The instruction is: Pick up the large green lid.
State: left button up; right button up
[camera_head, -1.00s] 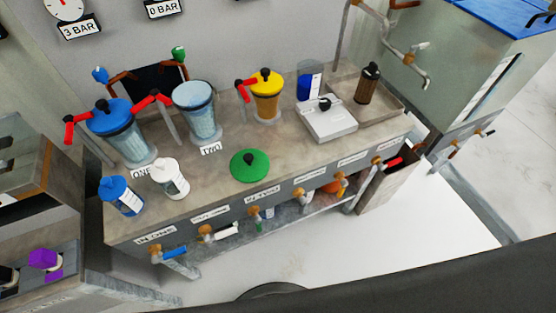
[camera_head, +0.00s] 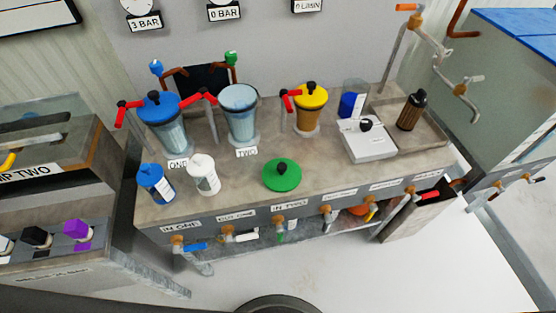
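The large green lid (camera_head: 282,177) lies flat on the front part of the grey counter (camera_head: 330,182), with its black knob upward. It is apart from the other things on the counter and nothing covers it. Behind it stands a clear, open-topped vessel (camera_head: 241,118) by the label TWO. Neither of my grippers shows in the head view.
A vessel with a blue lid (camera_head: 161,107), a yellow-lidded vessel (camera_head: 311,96), a blue bottle (camera_head: 155,184), a white bottle (camera_head: 203,175) and a white scale (camera_head: 367,141) stand on the counter. Several taps (camera_head: 278,222) line its front. The floor in front is clear.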

aim_at(280, 175)
jog(key=u, duration=1.8)
jog(key=k, duration=1.6)
jog(key=z, duration=2)
jog(key=i, duration=0.5)
jog(key=u, duration=0.05)
